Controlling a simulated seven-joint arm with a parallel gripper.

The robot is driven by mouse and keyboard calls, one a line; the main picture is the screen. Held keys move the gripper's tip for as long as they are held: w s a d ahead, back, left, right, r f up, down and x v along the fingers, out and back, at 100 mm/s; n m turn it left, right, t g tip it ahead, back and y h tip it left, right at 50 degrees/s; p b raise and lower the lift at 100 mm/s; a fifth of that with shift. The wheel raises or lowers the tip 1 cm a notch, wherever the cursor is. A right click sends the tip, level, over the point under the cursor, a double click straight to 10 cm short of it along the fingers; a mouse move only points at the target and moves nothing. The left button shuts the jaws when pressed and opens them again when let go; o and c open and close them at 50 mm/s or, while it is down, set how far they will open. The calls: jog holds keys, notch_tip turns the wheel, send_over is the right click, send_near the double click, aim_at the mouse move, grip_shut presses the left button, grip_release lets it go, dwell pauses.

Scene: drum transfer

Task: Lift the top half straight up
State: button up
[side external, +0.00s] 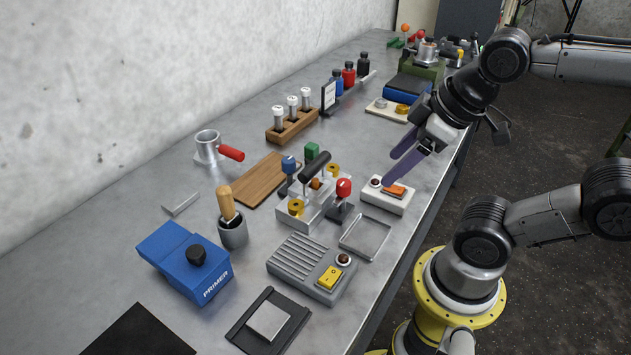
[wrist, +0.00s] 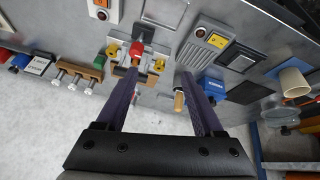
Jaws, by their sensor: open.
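A grey metal two-part fixture (side external: 302,212) stands mid-bench in the side view, with a black bar handle (side external: 314,167) on top and brass knobs (side external: 296,206) at its corners. Its upper part appears seated on the lower; the seam is too small to make out. In the wrist view the fixture (wrist: 123,70) is partly covered by one finger. My gripper (side external: 393,168) has two purple fingers, spread apart with nothing between them. It is up and to the right of the fixture in the side view, above the bench and apart from the handle. The fingers also show in the wrist view (wrist: 152,80).
A red-knobbed lever (side external: 343,190) and a blue-knobbed one (side external: 290,166) stand close beside the fixture. A switch box (side external: 386,197) with an orange rocker is below my gripper. A wooden board (side external: 258,180), metal tray (side external: 366,238) and blue PRIMER box (side external: 182,262) lie around.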

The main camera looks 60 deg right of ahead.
jog(key=w+r+n, duration=0.4)
jog(key=w+n, duration=0.1)
jog(key=n, duration=0.4)
jog(key=n+g, duration=0.3)
jog(key=n, duration=0.4)
send_over(316, 162)
jog(key=s, duration=0.3)
jog(key=x, duration=0.2)
jog(key=shift+m, duration=0.3)
jog(key=x, duration=0.8)
jog(key=shift+s+f, duration=0.25)
jog(key=shift+f, duration=0.25)
jog(key=shift+x, duration=3.05)
jog(key=shift+f, duration=0.25)
grip_shut()
